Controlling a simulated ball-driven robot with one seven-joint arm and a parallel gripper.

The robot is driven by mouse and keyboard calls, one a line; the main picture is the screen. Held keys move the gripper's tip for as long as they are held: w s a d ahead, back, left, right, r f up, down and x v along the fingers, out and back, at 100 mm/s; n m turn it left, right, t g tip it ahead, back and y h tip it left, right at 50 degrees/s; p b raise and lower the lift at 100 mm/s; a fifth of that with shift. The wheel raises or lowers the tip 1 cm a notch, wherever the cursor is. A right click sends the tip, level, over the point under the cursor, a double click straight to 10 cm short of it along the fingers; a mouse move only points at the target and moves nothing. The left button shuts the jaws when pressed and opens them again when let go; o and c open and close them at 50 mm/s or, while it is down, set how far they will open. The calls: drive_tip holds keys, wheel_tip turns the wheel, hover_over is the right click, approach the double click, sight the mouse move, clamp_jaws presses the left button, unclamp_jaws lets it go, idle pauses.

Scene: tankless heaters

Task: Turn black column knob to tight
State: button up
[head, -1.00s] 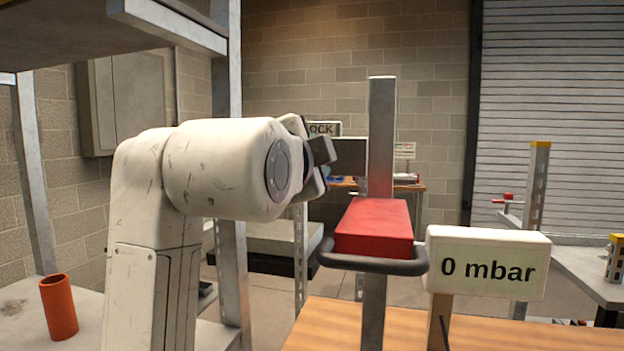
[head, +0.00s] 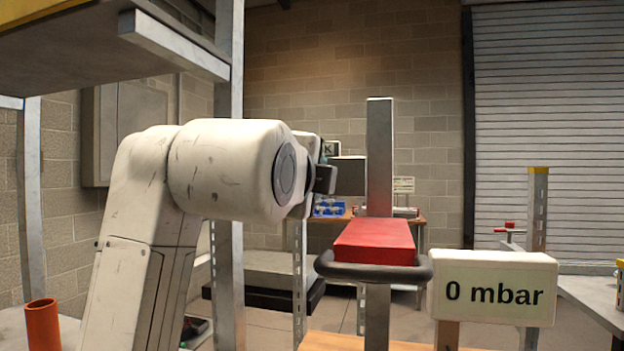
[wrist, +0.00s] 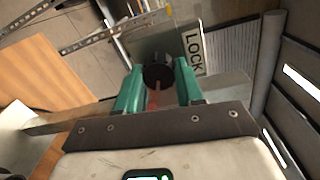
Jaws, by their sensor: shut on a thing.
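The black column knob (wrist: 158,71) is a dark round cap between the two green fingers of my gripper (wrist: 158,80) in the wrist view. My gripper is shut on the knob. A white LOCK sign (wrist: 193,48) stands beside it, to the right in the wrist view. In the head view my gripper (head: 322,179) points right, left of the grey upright column (head: 380,155), and the wrist partly covers the knob's area. The knob's turned angle cannot be read.
A red block (head: 374,243) with a dark curved handle (head: 372,273) sits on the column. A white display (head: 494,288) reads 0 mbar. A steel shelf upright (head: 229,170) stands close behind my arm. An orange cylinder (head: 42,324) is at the lower left.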

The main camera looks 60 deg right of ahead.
drive_tip(key=shift+f, duration=0.1)
drive_tip(key=o, duration=1)
drive_tip(key=shift+o, duration=0.2)
drive_tip(key=shift+a, duration=0.1)
drive_tip(key=v, duration=1)
drive_tip(key=shift+s+a, duration=0.2)
drive_tip(key=shift+a, duration=0.1)
